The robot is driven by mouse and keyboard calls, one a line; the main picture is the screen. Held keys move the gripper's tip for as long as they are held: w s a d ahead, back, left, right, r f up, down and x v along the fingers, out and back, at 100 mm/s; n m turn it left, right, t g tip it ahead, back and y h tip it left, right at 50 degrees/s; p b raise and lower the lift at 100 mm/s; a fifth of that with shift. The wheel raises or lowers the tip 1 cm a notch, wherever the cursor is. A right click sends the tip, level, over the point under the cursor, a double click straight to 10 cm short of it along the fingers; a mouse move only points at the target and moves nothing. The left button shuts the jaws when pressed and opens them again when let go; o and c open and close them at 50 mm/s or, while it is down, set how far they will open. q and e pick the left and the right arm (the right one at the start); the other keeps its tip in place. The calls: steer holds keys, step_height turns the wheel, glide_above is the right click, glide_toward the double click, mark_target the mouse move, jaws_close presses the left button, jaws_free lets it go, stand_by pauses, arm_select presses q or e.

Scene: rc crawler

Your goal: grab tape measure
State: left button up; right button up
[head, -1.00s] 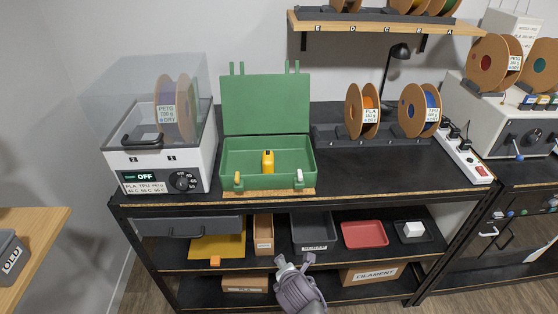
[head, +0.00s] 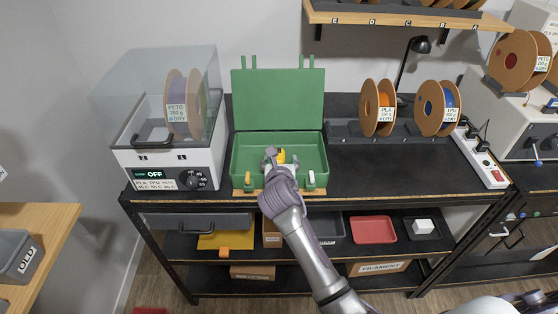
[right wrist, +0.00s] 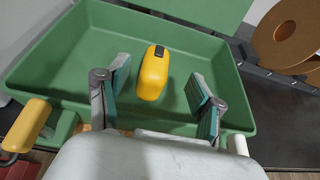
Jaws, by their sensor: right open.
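The yellow tape measure (right wrist: 153,73), with a dark patch at its top end, lies in the open green toolbox (head: 243,156). In the head view my right gripper hides most of the tape measure (head: 282,156). My right gripper (right wrist: 160,92) is open over the front of the toolbox. In the right wrist view its two fingers stand apart, one on each side of the tape measure's near end, with gaps on both sides. The right gripper also shows in the head view (head: 282,157). My left gripper is not in view.
The toolbox lid (head: 278,98) stands open at the back. A filament dryer (head: 170,165) stands left of the toolbox and spools (head: 378,107) stand right. Yellow (right wrist: 28,126) and white latches are at the front rim. The black bench top (head: 390,170) right of the toolbox is clear.

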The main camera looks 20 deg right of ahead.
mark_target(279, 157)
steer(key=shift+w+d+f, duration=0.1)
steer(key=shift+w, duration=0.25)
steer(key=shift+a+p+x, duration=0.1)
steer(key=shift+p+x, duration=0.05)
steer(key=shift+x, duration=1.05)
steer(key=shift+a+p+x, duration=0.15)
steer(key=shift+x, duration=1)
steer(key=shift+s+f, duration=0.1)
steer(key=shift+f, duration=0.05)
steer(key=shift+c, duration=0.4)
jaws_close()
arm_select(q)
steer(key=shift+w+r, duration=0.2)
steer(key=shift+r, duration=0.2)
